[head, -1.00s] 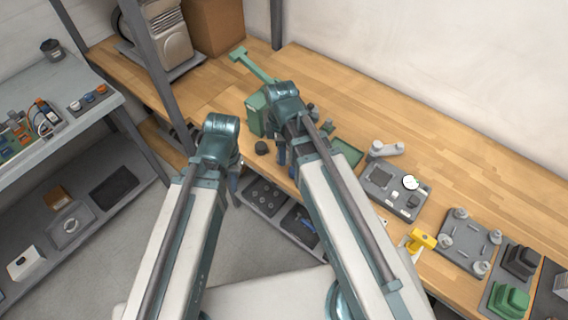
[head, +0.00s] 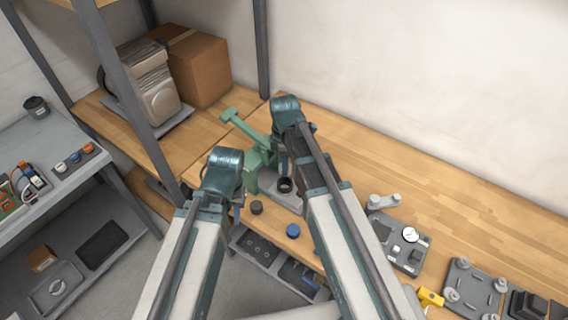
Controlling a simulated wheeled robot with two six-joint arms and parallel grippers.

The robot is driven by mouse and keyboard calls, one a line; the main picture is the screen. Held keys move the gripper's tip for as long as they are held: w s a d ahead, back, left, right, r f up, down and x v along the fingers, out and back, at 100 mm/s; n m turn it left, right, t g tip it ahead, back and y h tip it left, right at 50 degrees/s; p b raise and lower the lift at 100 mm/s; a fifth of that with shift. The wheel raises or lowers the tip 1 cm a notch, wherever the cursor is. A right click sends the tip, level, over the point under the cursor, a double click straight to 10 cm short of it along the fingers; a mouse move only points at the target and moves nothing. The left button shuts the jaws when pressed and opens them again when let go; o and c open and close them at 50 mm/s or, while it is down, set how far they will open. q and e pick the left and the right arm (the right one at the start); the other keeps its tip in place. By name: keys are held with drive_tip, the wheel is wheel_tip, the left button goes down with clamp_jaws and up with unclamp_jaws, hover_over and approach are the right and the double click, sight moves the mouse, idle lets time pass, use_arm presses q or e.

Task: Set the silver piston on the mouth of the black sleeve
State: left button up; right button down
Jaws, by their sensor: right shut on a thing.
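The black sleeve (head: 284,186) stands upright on a grey base on the wooden bench, its dark mouth facing up. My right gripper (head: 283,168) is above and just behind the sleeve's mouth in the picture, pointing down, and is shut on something. The held thing is hidden by the gripper and arm, and I cannot make out the silver piston anywhere else. I cannot tell whether it touches the sleeve. My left gripper (head: 237,212) hangs off the bench's front edge, left of the sleeve; its fingers are too small to read.
A green clamp-like fixture (head: 258,160) stands close beside my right gripper. A black cap (head: 256,208) and a blue cap (head: 293,231) lie near the bench's front edge. A grey parts plate (head: 400,243) is further right. The back of the bench is clear at right.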

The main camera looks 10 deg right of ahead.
drive_tip(key=shift+f+b, duration=2.05)
drive_tip(key=shift+f, duration=0.2)
drive_tip(key=shift+f+b, duration=0.95)
drive_tip(key=shift+b, duration=0.05)
idle(0.8)
unclamp_jaws()
idle(0.5)
drive_tip(key=shift+r, duration=0.1)
wheel_tip(320, 180, up, 7)
drive_tip(key=p, duration=0.7)
idle(0.6)
